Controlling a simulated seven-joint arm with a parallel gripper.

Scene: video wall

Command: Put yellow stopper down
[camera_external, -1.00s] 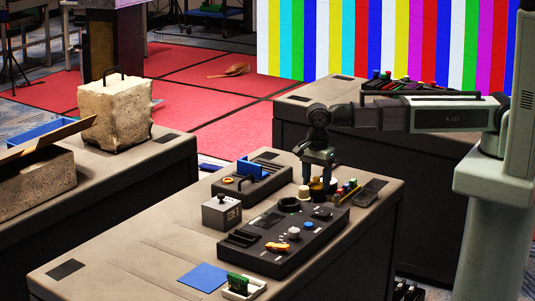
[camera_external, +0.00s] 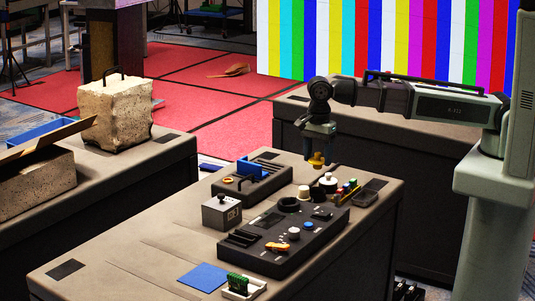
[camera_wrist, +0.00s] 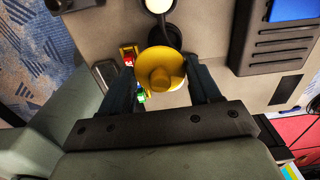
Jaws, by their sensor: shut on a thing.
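The yellow stopper (camera_external: 316,160) is round with a knob. My gripper (camera_external: 317,153) is shut on it and holds it in the air above the far end of the table (camera_external: 160,240). In the wrist view the yellow stopper (camera_wrist: 161,76) sits between the two dark fingers of my gripper (camera_wrist: 160,85). Its underside is hidden in the wrist view.
Below the stopper are a white-topped dark round piece (camera_external: 328,180), a cream cylinder (camera_external: 304,192) and a rack of coloured pieces (camera_external: 347,190). A black panel (camera_external: 280,240) and a device with a blue part (camera_external: 250,178) stand nearby. The near left tabletop is mostly clear.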

